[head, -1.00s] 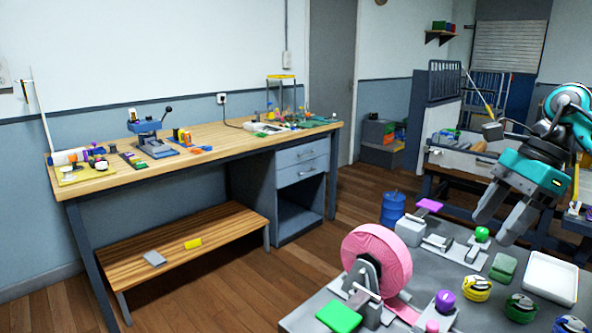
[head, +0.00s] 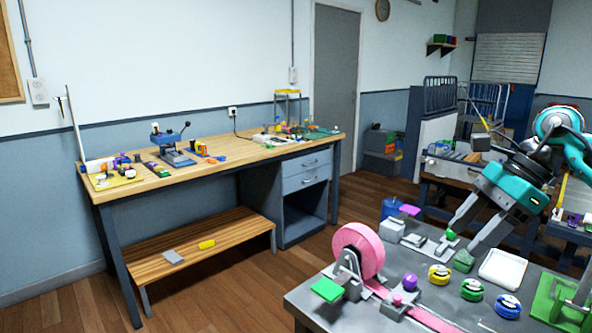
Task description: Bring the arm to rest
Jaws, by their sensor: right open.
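My right gripper (head: 462,248) is at the right of the head view, its two grey fingers pointing down and spread apart with nothing between them that I can tell is held. It hangs over the grey work table (head: 325,308), in front of a green block (head: 464,261) and left of a white tray (head: 502,269). My right arm comes in from the right edge, white and teal. My left gripper is not in view.
The grey table carries a pink strap roll (head: 359,249), a green pad (head: 326,290), a purple knob (head: 410,282) and several round coloured pieces. A wooden workbench (head: 225,159) stands along the wall, with a low slatted bench (head: 190,262) beneath. Brown floor between is clear.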

